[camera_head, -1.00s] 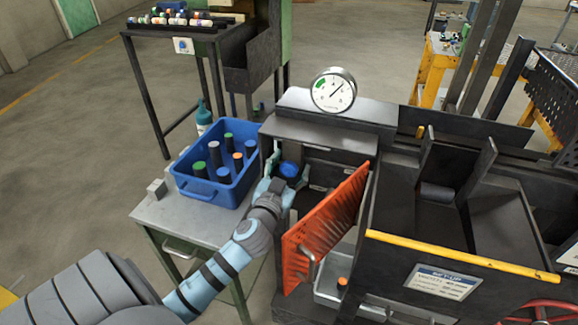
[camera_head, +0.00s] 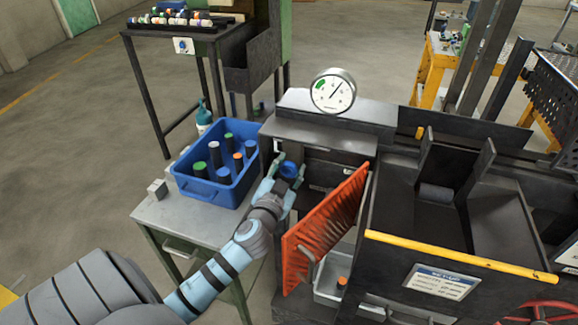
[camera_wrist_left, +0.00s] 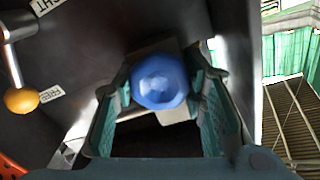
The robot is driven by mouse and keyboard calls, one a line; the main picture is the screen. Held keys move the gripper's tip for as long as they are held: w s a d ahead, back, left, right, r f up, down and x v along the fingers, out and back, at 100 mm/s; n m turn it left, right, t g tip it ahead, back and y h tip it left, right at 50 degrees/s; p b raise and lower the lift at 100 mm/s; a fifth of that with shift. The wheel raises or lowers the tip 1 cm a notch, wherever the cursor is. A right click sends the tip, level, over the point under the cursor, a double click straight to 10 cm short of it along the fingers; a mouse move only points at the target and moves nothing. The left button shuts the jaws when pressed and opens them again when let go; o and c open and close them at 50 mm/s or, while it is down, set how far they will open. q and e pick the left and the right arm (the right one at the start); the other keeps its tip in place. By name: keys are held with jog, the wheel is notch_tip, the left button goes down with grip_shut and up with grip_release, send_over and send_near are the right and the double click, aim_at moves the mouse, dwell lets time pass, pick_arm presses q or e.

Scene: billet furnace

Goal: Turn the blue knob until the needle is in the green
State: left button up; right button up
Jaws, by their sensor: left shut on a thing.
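The blue knob (camera_head: 288,170) sits on the dark front of the furnace, beneath the gauge. It also shows in the left wrist view (camera_wrist_left: 160,81), between the two fingers. My left gripper (camera_head: 284,172) is shut on the knob, one finger on each side of it; in the left wrist view the gripper (camera_wrist_left: 162,84) has its pads against the knob. The round white gauge (camera_head: 333,91) stands on top of the furnace. Its green band is at the upper left of the dial. The thin needle points to the upper right, outside the green. My right gripper is not in view.
An orange-red slotted door (camera_head: 326,226) stands open just right of my left gripper. A blue bin (camera_head: 250,178) with several capped cylinders stands on a grey table (camera_head: 190,226) to the left. A lever with an orange ball (camera_wrist_left: 21,101) is near the knob.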

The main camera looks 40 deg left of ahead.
pick_arm(q)
jog(key=m+p, duration=0.1)
jog(key=m, duration=0.5)
jog(key=shift+d+p, duration=0.1)
jog(key=shift+p, duration=0.25)
jog(key=m+p, duration=0.1)
jog(key=m, duration=0.5)
jog(key=shift+f, duration=0.1)
jog(key=o, duration=1.2)
jog(key=v, duration=1.2)
